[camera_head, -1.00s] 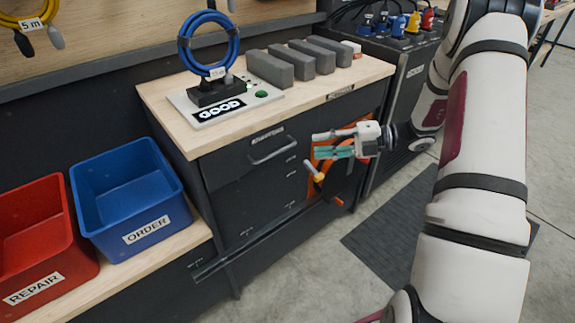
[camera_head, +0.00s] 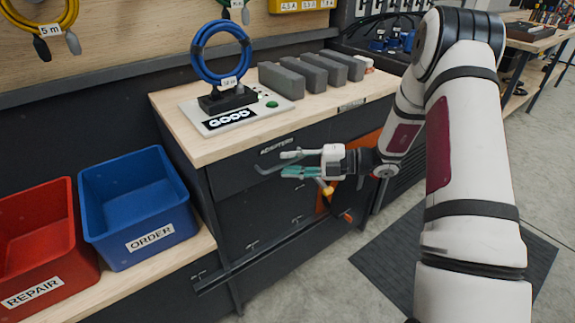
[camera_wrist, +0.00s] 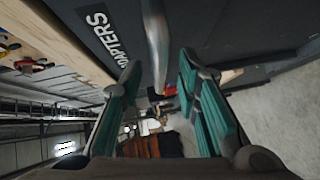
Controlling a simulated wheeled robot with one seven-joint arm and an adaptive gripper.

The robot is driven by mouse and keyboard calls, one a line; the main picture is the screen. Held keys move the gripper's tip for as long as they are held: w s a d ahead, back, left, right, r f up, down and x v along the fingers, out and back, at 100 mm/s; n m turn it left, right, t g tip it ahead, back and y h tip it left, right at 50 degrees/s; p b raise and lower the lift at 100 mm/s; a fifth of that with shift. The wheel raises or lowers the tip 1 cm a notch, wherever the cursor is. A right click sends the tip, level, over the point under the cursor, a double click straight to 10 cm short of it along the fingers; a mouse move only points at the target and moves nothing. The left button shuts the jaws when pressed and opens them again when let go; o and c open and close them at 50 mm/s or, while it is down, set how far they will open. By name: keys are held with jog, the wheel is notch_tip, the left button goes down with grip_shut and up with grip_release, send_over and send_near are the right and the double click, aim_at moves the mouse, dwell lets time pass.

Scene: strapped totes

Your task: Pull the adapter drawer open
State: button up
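The adapter drawer (camera_head: 240,172) is the dark top drawer under the wooden worktop, and its front looks flush with the cabinet. Its label, ADAPTERS, also shows in the wrist view (camera_wrist: 103,38). Its bar handle (camera_wrist: 157,45) runs down from the top of the wrist view, between the lines of my two fingers. In the head view my gripper (camera_head: 284,163) covers most of the handle. My gripper is open, its teal-padded fingers apart, one on each side of the handle's line. I cannot tell whether a finger touches the handle.
A blue ORDER tote (camera_head: 135,205) and a red REPAIR tote (camera_head: 40,240) stand on a low shelf at left. The worktop (camera_head: 190,145) holds a GOOD test board (camera_head: 240,119) with a blue cable coil and several grey blocks (camera_head: 315,72).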

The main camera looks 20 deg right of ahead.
jog(key=shift+w+a, duration=0.25)
jog(key=shift+a, duration=0.35)
grip_shut()
jog(key=s+d+p, duration=0.3)
jog(key=s, duration=0.7)
jog(key=s+d+p, duration=0.3)
jog(key=s+p, duration=0.1)
jog(key=s, duration=0.7)
jog(key=s+d+p, duration=0.4)
jog(key=s, duration=0.6)
jog(key=shift+s, duration=0.15)
jog(key=shift+d, duration=0.15)
grip_release()
